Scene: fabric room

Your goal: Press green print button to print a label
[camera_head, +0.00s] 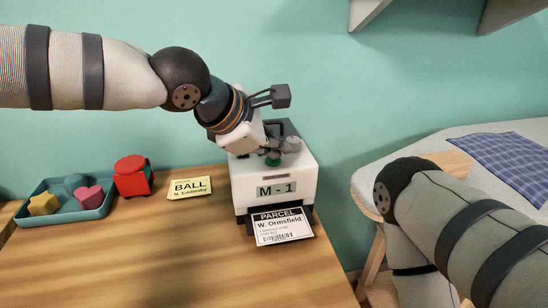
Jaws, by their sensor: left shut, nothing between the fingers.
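The white label printer (305,185), marked M-1, stands at the right end of the wooden table. Its green button (273,161) shows on the top near the front edge, partly covered by my left gripper. My left gripper (276,150) is shut and empty, pointing down at the button from above; I cannot tell whether its fingertips touch it. A white label (283,226) reading PARCEL, W. Ormsfield sticks out at the printer's front, over its dark tray. My right arm comes in from the right; its gripper is out of view.
A yellow card (190,187) reading BALL lies left of the printer. A red object (132,176) and a blue tray (38,217) with colored shapes are farther left. The front of the table (170,260) is clear. A surface with a checked cloth (508,160) is at right.

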